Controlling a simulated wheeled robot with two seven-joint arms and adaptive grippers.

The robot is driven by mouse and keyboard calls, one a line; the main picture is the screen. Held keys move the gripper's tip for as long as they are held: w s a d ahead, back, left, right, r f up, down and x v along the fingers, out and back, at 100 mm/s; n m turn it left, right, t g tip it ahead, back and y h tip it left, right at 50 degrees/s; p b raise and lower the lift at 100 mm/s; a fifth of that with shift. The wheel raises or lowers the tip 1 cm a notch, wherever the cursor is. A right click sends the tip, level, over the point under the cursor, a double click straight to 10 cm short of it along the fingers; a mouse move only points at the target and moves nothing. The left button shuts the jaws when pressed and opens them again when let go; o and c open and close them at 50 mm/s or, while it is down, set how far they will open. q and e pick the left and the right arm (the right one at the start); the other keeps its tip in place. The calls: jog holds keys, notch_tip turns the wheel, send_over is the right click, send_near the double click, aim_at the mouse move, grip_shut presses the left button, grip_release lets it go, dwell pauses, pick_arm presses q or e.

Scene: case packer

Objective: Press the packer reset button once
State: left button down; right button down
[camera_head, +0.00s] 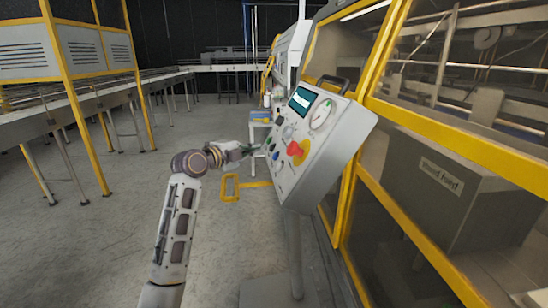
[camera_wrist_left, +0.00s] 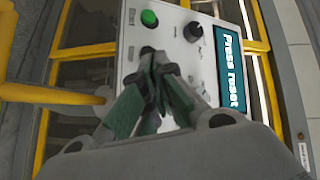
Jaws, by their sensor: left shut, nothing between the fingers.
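The packer's control panel (camera_head: 330,130) is a tilted grey box on a post. It carries a screen (camera_head: 301,99), a round gauge, a red emergency stop (camera_head: 296,150) on yellow, and several small buttons. My left gripper (camera_head: 259,149) is at the panel's left side, shut and empty. In the left wrist view its fingertips (camera_wrist_left: 158,60) are over the panel by a dark button (camera_wrist_left: 147,50), partly covering it. A green button (camera_wrist_left: 149,18) and a black knob (camera_wrist_left: 193,31) are beside it. Contact cannot be told. The button labels are unreadable.
A yellow-framed machine enclosure (camera_head: 400,215) stands behind and right of the panel. A conveyor (camera_head: 60,102) with yellow posts runs along the left. A small blue-topped stand (camera_head: 259,115) is beyond the panel. The floor (camera_head: 110,220) on the left is clear.

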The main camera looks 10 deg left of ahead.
aim_at(275, 156)
pick_arm(q)
jog(key=d+f, duration=0.1)
jog(key=w+d+f, duration=0.1)
jog(key=d, duration=0.1)
jog(key=shift+w+b, duration=0.1)
jog(key=shift+b, duration=0.3)
pick_arm(e)
jog(key=shift+s+d+f, duration=0.2)
jog(key=shift+d, duration=0.25)
jog(key=shift+s+d+f, duration=0.2)
jog(key=shift+d, duration=0.25)
jog(key=shift+w, duration=0.1)
